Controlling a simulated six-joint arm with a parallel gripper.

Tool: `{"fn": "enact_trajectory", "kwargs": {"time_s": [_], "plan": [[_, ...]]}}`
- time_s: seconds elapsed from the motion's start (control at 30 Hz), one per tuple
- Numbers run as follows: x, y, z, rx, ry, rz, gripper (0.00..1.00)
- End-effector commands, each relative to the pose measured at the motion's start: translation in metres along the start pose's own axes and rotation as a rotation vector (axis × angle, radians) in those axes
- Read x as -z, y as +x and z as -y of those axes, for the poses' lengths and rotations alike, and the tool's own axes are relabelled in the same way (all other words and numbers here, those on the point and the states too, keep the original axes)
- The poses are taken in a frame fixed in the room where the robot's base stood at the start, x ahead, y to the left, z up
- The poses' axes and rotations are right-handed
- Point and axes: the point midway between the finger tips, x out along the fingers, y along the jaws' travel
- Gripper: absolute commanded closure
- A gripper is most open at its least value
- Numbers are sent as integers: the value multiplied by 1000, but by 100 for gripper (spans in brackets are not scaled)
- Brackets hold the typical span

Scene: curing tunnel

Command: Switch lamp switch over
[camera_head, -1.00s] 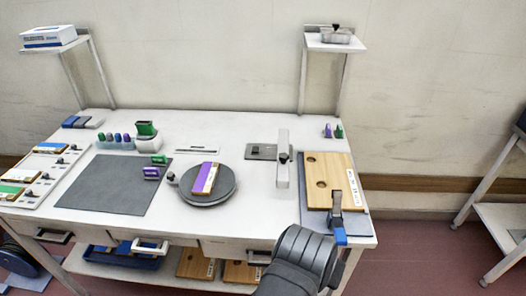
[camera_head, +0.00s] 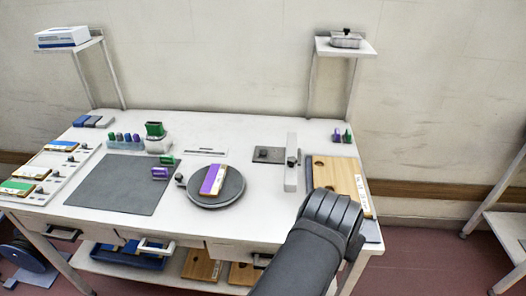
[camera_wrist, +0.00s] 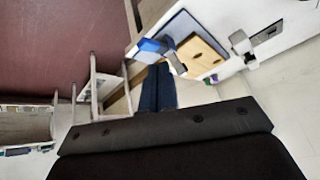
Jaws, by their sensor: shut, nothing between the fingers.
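A dark plate with a small black rocker-like part (camera_head: 268,154), which looks like the lamp switch, lies flat on the white table behind the middle. It also shows in the wrist view (camera_wrist: 268,34) at the upper right; which way it is set is too small to tell. My gripper (camera_wrist: 158,70) shows in the wrist view as two dark blue fingers, shut together and empty, well apart from the switch. In the head view my dark forearm and wrist cover the table's front right, and the fingers are hidden.
A white upright bar (camera_head: 291,162) stands right beside the switch plate. A wooden board (camera_head: 338,178) lies to its right; a blue-handled clamp (camera_wrist: 153,45) is at its edge. Table between turntable and bar is clear.

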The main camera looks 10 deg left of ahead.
Motion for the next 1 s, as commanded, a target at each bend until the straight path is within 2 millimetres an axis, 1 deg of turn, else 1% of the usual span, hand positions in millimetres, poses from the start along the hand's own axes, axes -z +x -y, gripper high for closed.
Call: {"fn": "enact_trajectory", "kwargs": {"time_s": [0.03, 0.07, 0.1, 0.17, 0.2, 0.27, 0.3, 0.33, 0.4, 0.5, 0.6, 0.7, 0.77, 0.8, 0.87, 0.97, 1.0], "plan": [[22, -4, 4, 9, 49, -14, 100], [34, -6, 7, 16, 80, -23, 100], [51, -8, 10, 24, 123, -35, 100], [76, -11, 14, 39, 188, -52, 100], [92, -13, 17, 49, 230, -65, 100], [117, -15, 22, 65, 293, -80, 100], [133, -16, 24, 75, 333, -90, 100], [146, -17, 26, 84, 362, -99, 100], [173, -16, 32, 103, 425, -114, 100], [208, -12, 40, 127, 490, -131, 100], [238, -2, 52, 145, 521, -139, 100], [260, 13, 69, 156, 507, -140, 100], [270, 25, 83, 160, 478, -138, 100], [274, 34, 93, 161, 449, -134, 100], [279, 49, 111, 162, 396, -129, 100], [281, 75, 144, 163, 286, -119, 100], [279, 86, 158, 163, 235, -115, 100]]}}
